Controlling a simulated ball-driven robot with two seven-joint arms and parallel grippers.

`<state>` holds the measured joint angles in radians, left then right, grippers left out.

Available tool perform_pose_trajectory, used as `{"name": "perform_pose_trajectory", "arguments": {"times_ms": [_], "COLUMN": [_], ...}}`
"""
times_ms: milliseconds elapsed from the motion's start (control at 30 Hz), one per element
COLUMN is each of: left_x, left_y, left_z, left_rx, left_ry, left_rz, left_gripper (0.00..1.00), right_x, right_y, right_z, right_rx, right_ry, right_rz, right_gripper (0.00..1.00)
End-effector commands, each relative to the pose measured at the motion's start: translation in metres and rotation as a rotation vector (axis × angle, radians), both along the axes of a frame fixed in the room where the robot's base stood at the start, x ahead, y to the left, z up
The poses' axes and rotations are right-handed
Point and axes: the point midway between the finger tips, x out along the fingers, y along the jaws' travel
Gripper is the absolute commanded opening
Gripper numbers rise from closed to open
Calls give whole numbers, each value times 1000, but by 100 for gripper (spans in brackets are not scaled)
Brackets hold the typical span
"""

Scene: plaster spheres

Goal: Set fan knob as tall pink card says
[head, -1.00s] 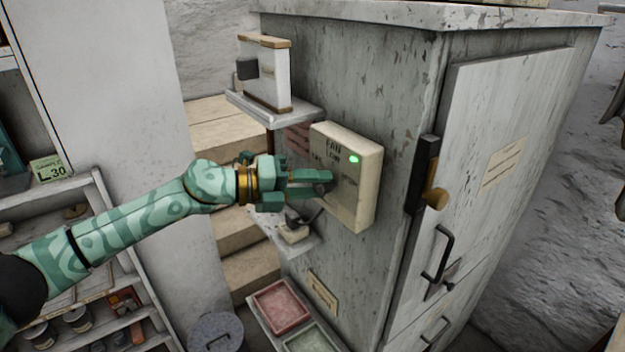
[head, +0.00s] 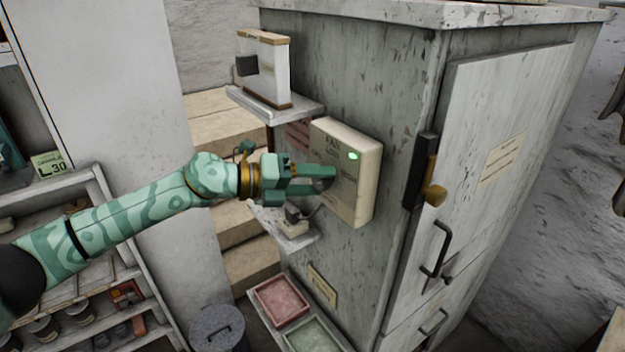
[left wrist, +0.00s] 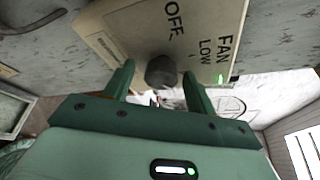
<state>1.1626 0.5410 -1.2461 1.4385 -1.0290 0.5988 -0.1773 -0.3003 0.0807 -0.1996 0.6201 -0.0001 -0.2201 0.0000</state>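The cream fan box (head: 352,196) is fixed to the side of the grey cabinet, with a lit green lamp. In the left wrist view the fan box (left wrist: 205,30) reads FAN, LOW and OFF around a dark round knob (left wrist: 161,71). My left gripper (head: 325,180) is at the box's face. In the left wrist view its fingers (left wrist: 158,70) are open on either side of the knob, with a gap at each side. A pinkish card (head: 297,136) shows behind the box, partly hidden; its writing is too small to read. My right gripper is not in view.
Above the box, a shelf (head: 310,110) holds a white panel. Below, a small shelf (head: 300,243) carries a small object, and red (head: 282,302) and green trays sit lower.

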Motion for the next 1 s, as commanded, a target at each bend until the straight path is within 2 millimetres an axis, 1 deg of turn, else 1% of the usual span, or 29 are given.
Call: {"name": "perform_pose_trajectory", "arguments": {"times_ms": [267,367,467,567,700,800,900,1000], "left_x": [0,-1,-6,-13,-24,-31,-37,-41], "left_y": [1,9,26,51,88,112,130,144], "left_z": [1,2,4,7,14,19,24,28], "left_rx": [-1,-1,-1,-1,0,0,0,0], "left_ry": [0,-1,-2,-2,-1,-1,0,0], "left_rz": [0,2,4,4,4,4,2,2], "left_gripper": [56,56,56,56,56,56,56,56], "right_x": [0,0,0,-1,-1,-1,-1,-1], "right_y": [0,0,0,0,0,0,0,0], "right_z": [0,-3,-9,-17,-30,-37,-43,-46], "right_rx": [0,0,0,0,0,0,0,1], "right_ry": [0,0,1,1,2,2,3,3], "right_rz": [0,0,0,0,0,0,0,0], "right_gripper": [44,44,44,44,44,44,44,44]}}
